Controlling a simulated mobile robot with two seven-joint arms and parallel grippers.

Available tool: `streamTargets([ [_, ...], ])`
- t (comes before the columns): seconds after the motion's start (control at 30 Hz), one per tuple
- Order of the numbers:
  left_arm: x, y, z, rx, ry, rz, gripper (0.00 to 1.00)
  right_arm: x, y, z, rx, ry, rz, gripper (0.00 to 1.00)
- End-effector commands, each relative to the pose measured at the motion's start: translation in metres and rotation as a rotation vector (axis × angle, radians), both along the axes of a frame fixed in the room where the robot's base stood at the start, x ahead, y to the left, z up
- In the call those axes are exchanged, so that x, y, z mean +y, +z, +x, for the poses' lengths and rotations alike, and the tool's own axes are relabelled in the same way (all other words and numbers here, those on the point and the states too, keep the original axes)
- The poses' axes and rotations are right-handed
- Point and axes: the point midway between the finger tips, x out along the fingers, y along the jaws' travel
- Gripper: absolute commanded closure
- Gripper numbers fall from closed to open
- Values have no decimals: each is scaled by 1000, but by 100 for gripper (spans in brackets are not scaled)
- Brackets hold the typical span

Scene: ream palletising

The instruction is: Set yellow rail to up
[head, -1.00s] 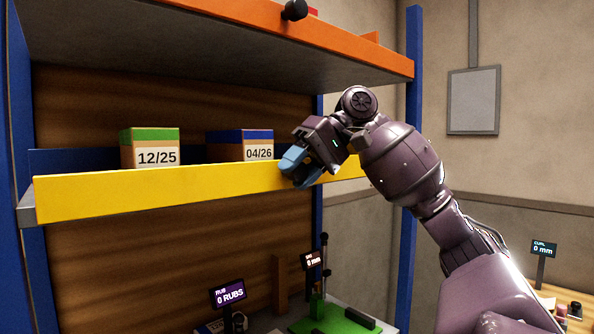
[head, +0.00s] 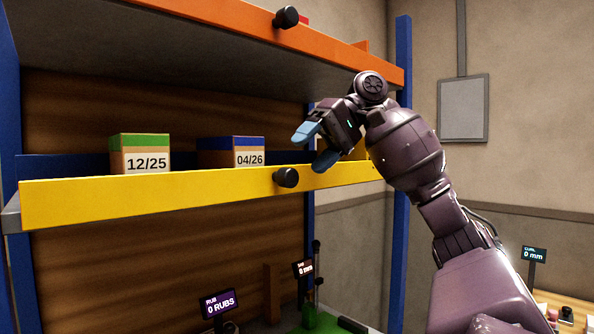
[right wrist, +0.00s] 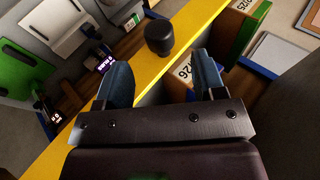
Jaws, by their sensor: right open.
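The yellow rail (head: 150,197) runs along the front of the middle shelf. Its top edge stands above the shelf floor, in front of two boxes. A black knob (head: 287,178) sticks out of the rail's front face. My right gripper (head: 310,150) is open and empty, just right of and above the knob. In the right wrist view the black knob (right wrist: 159,38) on the yellow rail (right wrist: 195,22) shows ahead of the two blue fingertips (right wrist: 160,75), apart from them. My left gripper is not in view.
A green-topped box (head: 140,160) marked 12/25 and a blue-topped box (head: 248,158) marked 04/26 stand on the shelf behind the rail. An orange rail (head: 230,30) with its own knob (head: 286,17) is above. A blue post (head: 399,215) stands right.

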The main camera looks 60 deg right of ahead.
Motion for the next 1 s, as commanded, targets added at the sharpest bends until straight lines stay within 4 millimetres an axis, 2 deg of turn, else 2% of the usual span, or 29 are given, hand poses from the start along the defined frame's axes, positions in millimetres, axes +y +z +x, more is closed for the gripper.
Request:
streamTargets([
  [0.1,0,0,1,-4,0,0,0,-11,14,-8,-2,0,0,37],
  [0.3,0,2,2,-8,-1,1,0,-22,25,-15,0,0,0,37],
  [1.0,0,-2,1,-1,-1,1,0,-24,27,-16,1,1,0,37],
])
